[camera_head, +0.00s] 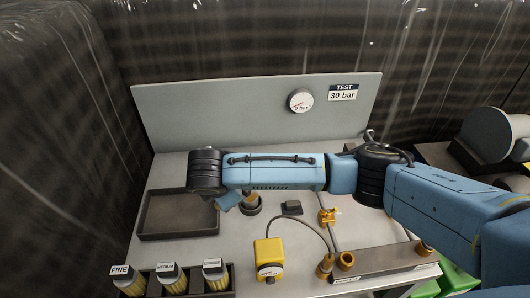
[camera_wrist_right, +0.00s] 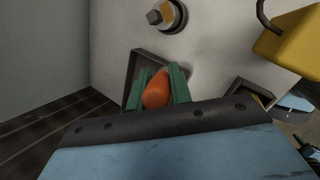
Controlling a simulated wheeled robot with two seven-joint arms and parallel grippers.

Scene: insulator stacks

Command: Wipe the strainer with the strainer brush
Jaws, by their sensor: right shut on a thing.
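My right gripper (camera_wrist_right: 157,90) shows in the right wrist view, its two green fingers shut on an orange rounded piece (camera_wrist_right: 156,90). This looks like the handle of the strainer brush, but its far end is hidden. The held piece is over or in the dark shallow tray (camera_wrist_right: 136,68); I cannot tell whether it touches the tray. In the head view my right arm hides its gripper. Mesh-like yellow cylinders labelled FINE (camera_head: 131,285), MEDIUM (camera_head: 172,283) and a third with an unclear label (camera_head: 215,277) stand in a rack. I cannot tell which is the strainer. My left gripper is not in view.
The tray (camera_head: 150,234) lies at the bench's left. A round fitting (camera_head: 250,205) stands beside it. A yellow box (camera_head: 268,257) with a cable, a brass valve (camera_head: 327,216) and a metal block (camera_head: 385,266) are to the right. A panel with a gauge (camera_head: 300,100) closes the back.

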